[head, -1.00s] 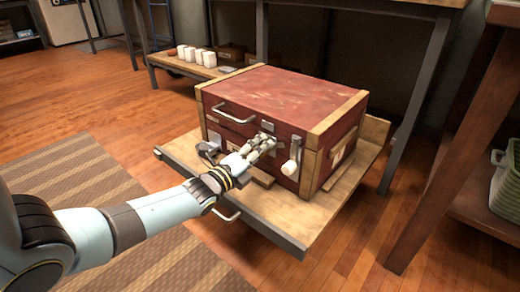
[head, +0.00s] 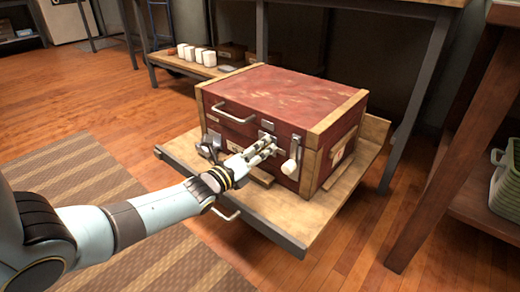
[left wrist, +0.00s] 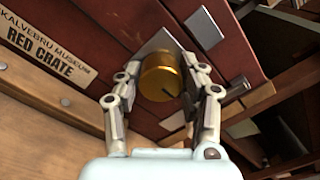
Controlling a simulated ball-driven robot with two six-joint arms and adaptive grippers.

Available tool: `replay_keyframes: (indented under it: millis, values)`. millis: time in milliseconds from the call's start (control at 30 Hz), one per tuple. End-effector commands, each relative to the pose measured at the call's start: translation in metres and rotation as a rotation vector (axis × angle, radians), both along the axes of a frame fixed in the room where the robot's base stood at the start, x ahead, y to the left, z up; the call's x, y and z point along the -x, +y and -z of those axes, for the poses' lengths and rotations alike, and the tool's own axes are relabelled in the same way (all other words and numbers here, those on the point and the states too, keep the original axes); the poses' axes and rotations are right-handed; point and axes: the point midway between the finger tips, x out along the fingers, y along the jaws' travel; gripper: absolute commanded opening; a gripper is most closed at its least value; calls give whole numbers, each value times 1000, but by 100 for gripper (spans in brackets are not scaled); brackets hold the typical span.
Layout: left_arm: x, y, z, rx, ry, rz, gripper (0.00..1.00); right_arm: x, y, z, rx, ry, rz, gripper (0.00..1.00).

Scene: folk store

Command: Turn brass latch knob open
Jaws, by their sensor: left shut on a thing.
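The brass latch knob (left wrist: 160,78) is a round golden knob on a metal plate on the front of the red crate (head: 270,98). In the left wrist view it sits between the two fingers of my left gripper (left wrist: 160,95), which is shut on it. In the head view my left gripper (head: 265,147) reaches the middle of the crate's front, and its fingers hide the knob. My right gripper is not in view.
The crate rests on a wooden pull-out board (head: 280,218) with a metal front edge. White cups (head: 198,56) stand on a low shelf behind. A dark wooden unit (head: 470,150) stands at right.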

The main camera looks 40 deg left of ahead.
Motion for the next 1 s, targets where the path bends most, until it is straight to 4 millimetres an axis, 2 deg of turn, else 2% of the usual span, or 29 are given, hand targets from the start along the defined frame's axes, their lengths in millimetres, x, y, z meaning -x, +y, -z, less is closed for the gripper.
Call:
replay_keyframes:
  millis: [233, 267, 433, 767, 867, 1000]
  values:
    - [1, 0, 1, -2, 3, 1, 7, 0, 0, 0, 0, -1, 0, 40]
    - [1, 0, 1, -2, 3, 1, 41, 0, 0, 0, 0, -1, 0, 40]
    - [1, 0, 1, -1, 3, 0, 63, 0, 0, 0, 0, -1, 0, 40]
    - [4, 0, 1, 0, 1, 0, 63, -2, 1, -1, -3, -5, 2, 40]
    - [17, 1, 2, -1, 3, 1, 63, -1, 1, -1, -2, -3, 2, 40]
    - [48, 4, 3, -1, 6, 1, 63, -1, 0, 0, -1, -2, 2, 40]
